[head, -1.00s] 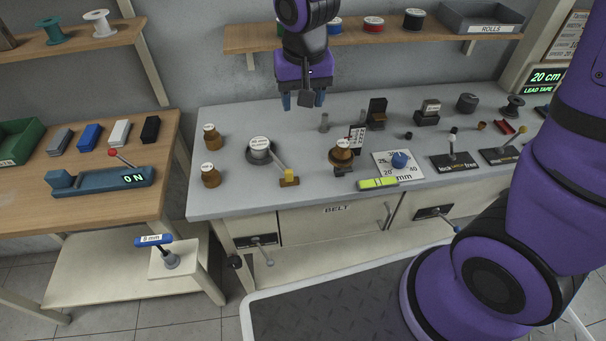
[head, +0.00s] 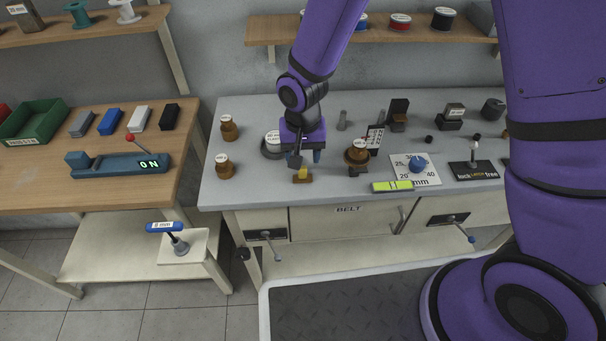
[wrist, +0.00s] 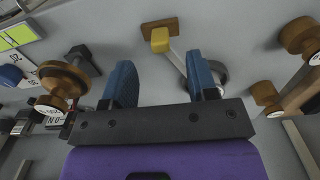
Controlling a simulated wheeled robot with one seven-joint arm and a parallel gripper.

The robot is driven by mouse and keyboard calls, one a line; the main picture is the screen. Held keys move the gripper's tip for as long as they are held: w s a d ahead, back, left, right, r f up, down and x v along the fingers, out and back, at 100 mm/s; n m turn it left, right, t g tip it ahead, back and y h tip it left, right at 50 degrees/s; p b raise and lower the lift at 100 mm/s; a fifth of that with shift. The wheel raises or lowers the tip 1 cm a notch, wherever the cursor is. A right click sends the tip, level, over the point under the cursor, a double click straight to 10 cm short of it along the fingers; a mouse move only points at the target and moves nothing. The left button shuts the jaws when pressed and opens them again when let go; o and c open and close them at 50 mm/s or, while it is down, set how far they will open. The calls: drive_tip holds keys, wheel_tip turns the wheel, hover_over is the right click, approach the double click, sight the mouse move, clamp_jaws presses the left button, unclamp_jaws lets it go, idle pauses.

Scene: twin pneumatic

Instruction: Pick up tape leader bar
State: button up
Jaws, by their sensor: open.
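The likely tape leader bar (head: 303,172), a small yellow piece, sits on a brown wooden block (head: 302,180) near the bench's front edge. In the wrist view the yellow bar (wrist: 160,40) is at top centre, with a pale strip running from it toward a round reel partly hidden behind the right finger. My gripper (head: 304,157) is just above and behind the bar in the head view, fingers pointing down. In the wrist view the blue fingers are wide apart and empty, and the bar lies beyond the gap between their tips. The reel (head: 271,147) is partly covered by my gripper.
Right of the bar stand a brown spool on a stand (head: 357,153) and a yellow-green marked bar (head: 392,186). Two brown spools (head: 229,127) stand at the left. A dial card (head: 412,170) and a lever plate (head: 474,170) are farther right. Bench space around the wooden block is clear.

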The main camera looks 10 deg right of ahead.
sight(303, 167)
drive_tip(key=shift+w+f, duration=0.2)
drive_tip(key=shift+f, duration=2.55)
clamp_jaws()
